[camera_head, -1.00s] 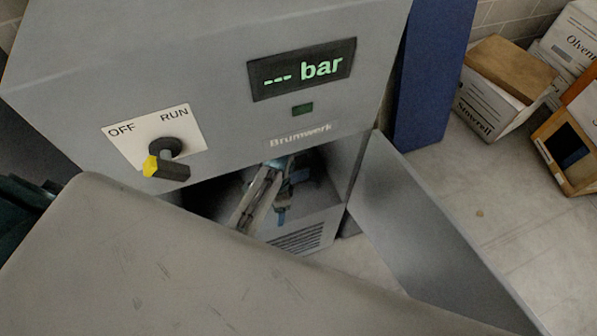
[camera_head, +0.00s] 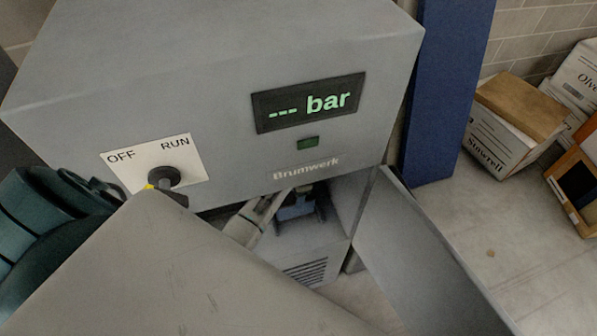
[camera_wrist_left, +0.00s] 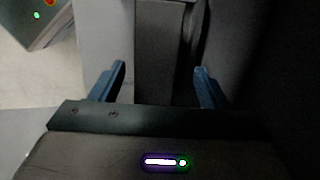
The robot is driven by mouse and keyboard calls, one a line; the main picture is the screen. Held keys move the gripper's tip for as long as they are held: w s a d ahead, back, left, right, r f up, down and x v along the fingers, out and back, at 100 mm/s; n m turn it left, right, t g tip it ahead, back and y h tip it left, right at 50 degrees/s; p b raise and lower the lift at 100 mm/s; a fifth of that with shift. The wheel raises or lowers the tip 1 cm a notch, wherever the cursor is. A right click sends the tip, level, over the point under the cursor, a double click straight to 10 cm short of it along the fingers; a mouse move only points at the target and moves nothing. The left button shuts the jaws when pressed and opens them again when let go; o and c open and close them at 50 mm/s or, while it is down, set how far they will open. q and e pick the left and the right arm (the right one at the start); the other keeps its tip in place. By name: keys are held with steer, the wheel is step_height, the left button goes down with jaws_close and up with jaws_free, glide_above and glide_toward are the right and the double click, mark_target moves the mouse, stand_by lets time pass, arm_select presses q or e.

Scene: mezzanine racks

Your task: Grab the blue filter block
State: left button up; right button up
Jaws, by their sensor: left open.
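My left gripper (camera_wrist_left: 160,68) is open in the left wrist view, its two blue fingers apart with nothing clamped. A dark grey upright housing (camera_wrist_left: 165,45) shows ahead, between and beyond the fingers. In the head view a small blue form (camera_head: 296,208) shows inside the open lower bay of the grey machine (camera_head: 215,85), at the far end of pale bars. It is too small and shaded to tell the filter block from my blue fingers. No blue block is clear in the wrist view. My right gripper is not in view.
An open grey door panel (camera_head: 418,245) stands right of the bay. An OFF/RUN switch (camera_head: 164,177) and a display (camera_head: 308,103) reading "--- bar" are on the machine. A blue post (camera_head: 447,90) and boxes (camera_head: 500,130) stand at the right. Floor shows between door and boxes.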

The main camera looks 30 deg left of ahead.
mark_target(287, 211)
arm_select(q)
steer(key=shift+w+f, duration=0.1)
steer(key=shift+f, duration=0.25)
steer(key=f, duration=0.2)
steer(key=f+p, duration=0.1)
steer(key=f, duration=0.1)
steer(key=s+f, duration=0.1)
steer(key=f, duration=0.1)
steer(key=shift+f+p, duration=0.35)
steer(key=shift+s, duration=0.1)
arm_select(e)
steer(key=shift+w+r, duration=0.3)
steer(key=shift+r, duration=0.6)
arm_select(q)
steer(key=shift+c, duration=0.2)
steer(key=c, duration=1.1)
